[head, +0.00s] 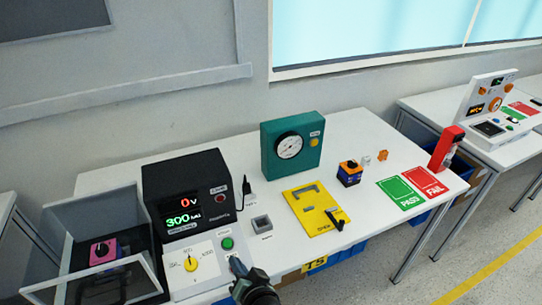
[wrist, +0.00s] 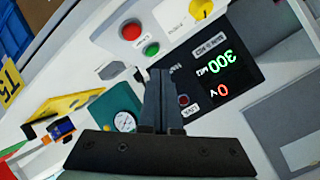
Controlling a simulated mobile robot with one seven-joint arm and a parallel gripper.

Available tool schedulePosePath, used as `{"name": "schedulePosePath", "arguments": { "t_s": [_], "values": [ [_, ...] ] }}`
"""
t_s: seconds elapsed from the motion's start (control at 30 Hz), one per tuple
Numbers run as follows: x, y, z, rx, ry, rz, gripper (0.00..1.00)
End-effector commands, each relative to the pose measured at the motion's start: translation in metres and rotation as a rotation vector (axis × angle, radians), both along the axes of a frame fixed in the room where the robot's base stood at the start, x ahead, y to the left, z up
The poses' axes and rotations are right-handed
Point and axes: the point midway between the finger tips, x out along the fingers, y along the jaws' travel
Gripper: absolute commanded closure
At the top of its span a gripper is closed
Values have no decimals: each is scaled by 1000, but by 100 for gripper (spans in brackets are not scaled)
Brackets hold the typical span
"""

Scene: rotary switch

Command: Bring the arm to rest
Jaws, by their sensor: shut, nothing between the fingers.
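My gripper (head: 237,264) shows at the bottom of the head view, at the front edge of the table by the switch panel. In the wrist view its two fingers (wrist: 160,78) are together with nothing between them. The panel's yellow rotary knob (head: 191,264) is left of the gripper and apart from it; it also shows in the wrist view (wrist: 202,9). A green button (head: 227,243) is just beyond the gripper tip. A red button (wrist: 131,31) shows beside the green one in the wrist view; the gripper seems to hide it in the head view.
A black meter (head: 187,190) reading 0 V and 300 stands behind the panel. A clear-walled box (head: 130,270) with a pink device is at left. A teal gauge box (head: 291,143), a yellow plate (head: 316,212) and green and red mats (head: 401,193) lie to the right.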

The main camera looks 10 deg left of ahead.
Motion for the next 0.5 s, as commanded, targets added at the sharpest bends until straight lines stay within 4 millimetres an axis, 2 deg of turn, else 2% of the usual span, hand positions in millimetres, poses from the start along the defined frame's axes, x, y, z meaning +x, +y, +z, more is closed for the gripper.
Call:
{"name": "schedulePosePath", "arguments": {
  "t_s": [0.07,0.13,0.17,0.23,0.27,0.37,0.4,0.47,0.5],
  "values": [
    [2,0,3,-2,-6,-1,100],
    [8,-2,14,-9,-32,-6,100],
    [12,-3,22,-16,-51,-9,100],
    [27,-8,52,-37,-118,-23,100],
    [34,-10,69,-48,-154,-30,100],
    [57,-23,138,-97,-301,-69,100],
    [64,-29,167,-118,-365,-90,100],
    [72,-38,213,-149,-457,-123,100],
    [74,-45,243,-168,-519,-148,100]
  ]
}}
